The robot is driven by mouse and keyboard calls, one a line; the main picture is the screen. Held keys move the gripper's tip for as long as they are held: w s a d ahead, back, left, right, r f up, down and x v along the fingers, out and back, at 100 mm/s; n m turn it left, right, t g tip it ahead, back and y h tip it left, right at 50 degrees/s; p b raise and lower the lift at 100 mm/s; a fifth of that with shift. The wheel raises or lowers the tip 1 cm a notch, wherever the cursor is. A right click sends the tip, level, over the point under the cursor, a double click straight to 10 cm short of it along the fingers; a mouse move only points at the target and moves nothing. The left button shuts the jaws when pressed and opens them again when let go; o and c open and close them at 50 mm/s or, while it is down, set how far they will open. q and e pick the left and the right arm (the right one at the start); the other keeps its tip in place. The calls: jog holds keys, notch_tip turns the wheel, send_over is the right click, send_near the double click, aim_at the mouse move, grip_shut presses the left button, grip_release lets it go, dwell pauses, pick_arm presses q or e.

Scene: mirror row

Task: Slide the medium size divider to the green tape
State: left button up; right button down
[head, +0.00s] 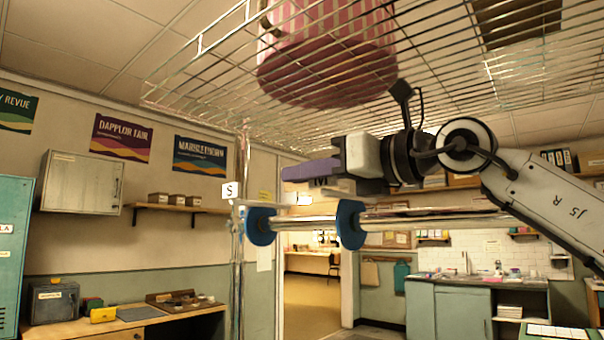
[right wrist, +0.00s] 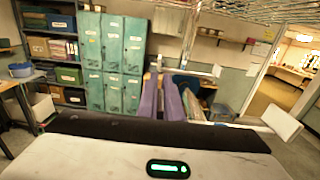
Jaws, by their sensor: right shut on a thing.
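Two blue round dividers hang on a horizontal metal rail (head: 305,222) in the head view. The left divider (head: 260,227) carries a white tag marked S (head: 229,191) at the rail's left end. I cannot make out the green tape. My left gripper is out of view.
A wire shelf (head: 210,72) with a pink striped container (head: 325,75) is close above my right arm. An upright post (head: 240,285) stands at the rail's left end. Teal lockers (right wrist: 112,60) and a shelf unit are farther back.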

jog(key=c, duration=1.9)
grip_release()
pick_arm(q)
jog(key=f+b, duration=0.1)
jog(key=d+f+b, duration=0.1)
jog(key=b, duration=0.1)
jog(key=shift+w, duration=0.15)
pick_arm(e)
jog(key=v, duration=1)
jog(key=shift+s+d, duration=0.1)
jog(key=shift+s, duration=0.05)
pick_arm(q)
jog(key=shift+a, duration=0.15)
